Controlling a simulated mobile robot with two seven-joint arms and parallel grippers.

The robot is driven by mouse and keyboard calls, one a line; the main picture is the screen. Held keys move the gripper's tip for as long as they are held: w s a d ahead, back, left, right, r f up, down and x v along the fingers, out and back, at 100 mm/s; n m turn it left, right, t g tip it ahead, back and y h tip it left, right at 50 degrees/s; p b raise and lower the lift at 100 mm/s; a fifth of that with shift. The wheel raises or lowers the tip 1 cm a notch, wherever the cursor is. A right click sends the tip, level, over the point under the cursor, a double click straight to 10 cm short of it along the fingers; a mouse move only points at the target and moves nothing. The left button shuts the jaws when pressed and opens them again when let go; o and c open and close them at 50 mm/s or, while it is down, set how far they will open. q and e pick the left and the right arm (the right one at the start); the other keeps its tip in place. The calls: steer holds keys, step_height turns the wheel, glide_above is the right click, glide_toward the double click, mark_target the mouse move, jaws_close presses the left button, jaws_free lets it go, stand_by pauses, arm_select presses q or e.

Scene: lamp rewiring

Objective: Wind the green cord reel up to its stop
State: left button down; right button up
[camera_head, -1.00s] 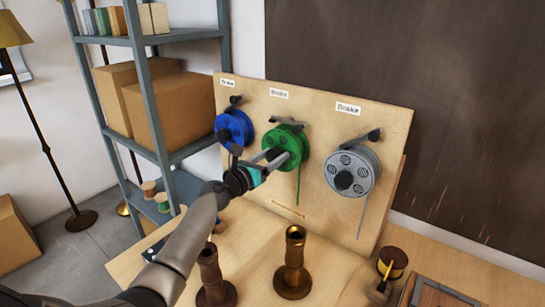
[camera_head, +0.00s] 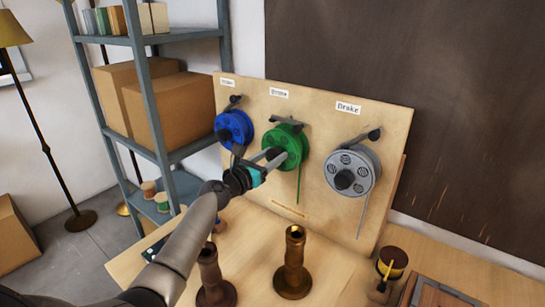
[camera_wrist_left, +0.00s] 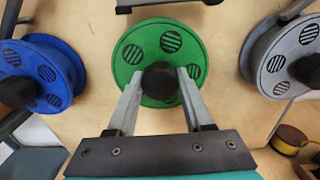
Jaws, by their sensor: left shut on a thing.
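The green cord reel (camera_head: 293,143) is mounted on the upright wooden board (camera_head: 385,115), between the blue and grey reels. A green cord (camera_head: 299,184) hangs from it. In the left wrist view the green reel (camera_wrist_left: 183,38) faces me, with a black knob (camera_wrist_left: 160,80) below its middle. My left gripper (camera_head: 277,157) reaches in from the left. Its fingers (camera_wrist_left: 160,88) are shut on the black knob, one on each side. A dark brake lever (camera_head: 288,121) sits above the green reel under a "Brake" label. My right gripper is not in view.
The blue reel (camera_head: 232,128) is close on the left and the grey reel (camera_head: 351,173) on the right, each with its own lever. Brass lamp columns (camera_head: 294,265) stand on the table in front. A shelf (camera_head: 155,95) with boxes stands at the left.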

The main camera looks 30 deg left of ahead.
arm_select(q)
steer(key=m+b, duration=0.1)
steer(key=m, duration=0.5)
steer(key=shift+f+b, duration=0.1)
steer(key=shift+b, duration=0.25)
steer(key=m+b, duration=0.2)
steer(key=m, duration=0.3)
steer(key=m+b, duration=0.2)
steer(key=m, duration=0.4)
steer(key=m+b, duration=0.1)
steer(key=m, duration=0.4)
steer(key=shift+b, duration=0.4)
steer(key=m, duration=0.4)
steer(key=shift+b, duration=0.35)
steer(key=m, duration=0.3)
steer(key=shift+m, duration=0.3)
steer(key=m+p, duration=0.1)
steer(key=m, duration=0.3)
steer(key=shift+m, duration=0.3)
steer(key=shift+m+p, duration=0.95)
steer(key=shift+m, duration=1.25)
